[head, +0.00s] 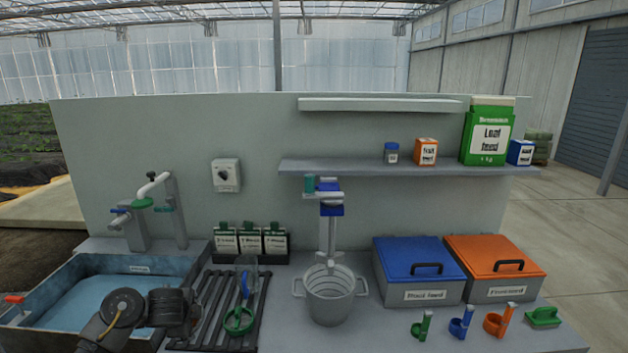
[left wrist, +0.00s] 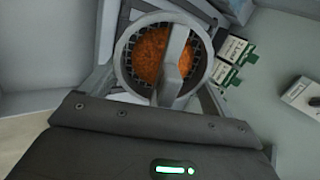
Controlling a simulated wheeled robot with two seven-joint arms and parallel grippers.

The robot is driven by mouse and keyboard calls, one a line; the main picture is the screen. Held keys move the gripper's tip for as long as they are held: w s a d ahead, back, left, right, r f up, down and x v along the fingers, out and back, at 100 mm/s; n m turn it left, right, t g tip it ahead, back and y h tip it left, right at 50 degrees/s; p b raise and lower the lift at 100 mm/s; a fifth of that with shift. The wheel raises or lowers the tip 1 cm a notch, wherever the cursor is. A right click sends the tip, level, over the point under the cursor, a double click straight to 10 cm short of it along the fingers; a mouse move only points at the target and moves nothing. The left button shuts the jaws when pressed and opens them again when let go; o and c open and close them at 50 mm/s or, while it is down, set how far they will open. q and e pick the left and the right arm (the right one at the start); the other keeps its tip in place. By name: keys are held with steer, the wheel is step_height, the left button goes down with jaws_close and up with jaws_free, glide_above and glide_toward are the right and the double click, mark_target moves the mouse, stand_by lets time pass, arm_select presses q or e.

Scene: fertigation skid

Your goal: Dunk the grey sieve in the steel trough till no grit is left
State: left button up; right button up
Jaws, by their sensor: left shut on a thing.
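My left gripper (head: 190,311) is over the right end of the steel trough (head: 55,270), which holds bluish water. It is shut on the grey sieve (left wrist: 120,62), which shows beyond the gripper body in the left wrist view. The sieve is a round grey rim with dark mesh and a grey bar across it. Orange-brown grit (left wrist: 151,52) covers much of its mesh. In the head view I cannot make out the held sieve, so its height over the water is unclear. My right gripper is not in view.
Right of the trough is a dark slatted rack (head: 207,300) with a green ring tool (head: 240,320) on it. Behind stand several labelled cards (head: 250,240). A white-and-green tap (head: 152,190) rises behind the trough. A metal bucket (head: 330,300) and lidded bins (head: 418,262) stand further right.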

arm_select(q)
steer(key=s+d+r+m+h+b, duration=0.1)
steer(key=s+d+r+m+h, duration=0.2)
steer(key=d, duration=0.4)
steer(key=s+d+r+m+h+b, duration=0.1)
steer(key=s+d+r+m+h, duration=0.1)
steer(key=s+d+r+m, duration=0.3)
steer(key=s+f+m+g+h+b, duration=0.25)
steer(key=s+m, duration=0.25)
steer(key=s, duration=0.9)
steer(key=s+f, duration=0.3)
steer(key=f, duration=0.8)
steer(key=shift+f, duration=0.15)
